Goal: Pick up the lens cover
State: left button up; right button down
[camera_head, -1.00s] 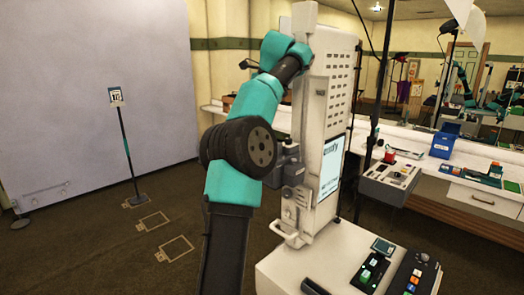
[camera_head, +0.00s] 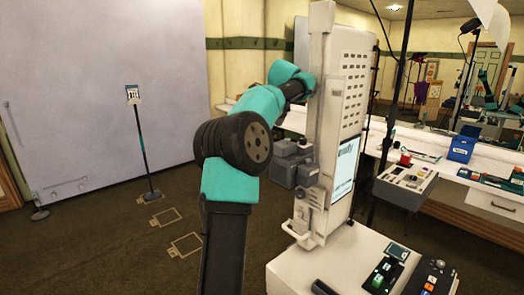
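I cannot make out a lens cover in this view. One of my arms, teal and black, rises from the bottom centre and bends right at the top, its far end passing behind the tall white machine (camera_head: 345,110). No gripper shows at that end. My other gripper is not in view either.
The white machine's base (camera_head: 310,260) fills the lower right, with a button panel (camera_head: 383,275) on it. A grey control box (camera_head: 405,185) stands right of it. Along the back counter is a blue bin (camera_head: 461,149). A signpost (camera_head: 141,145) stands left on open brown floor.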

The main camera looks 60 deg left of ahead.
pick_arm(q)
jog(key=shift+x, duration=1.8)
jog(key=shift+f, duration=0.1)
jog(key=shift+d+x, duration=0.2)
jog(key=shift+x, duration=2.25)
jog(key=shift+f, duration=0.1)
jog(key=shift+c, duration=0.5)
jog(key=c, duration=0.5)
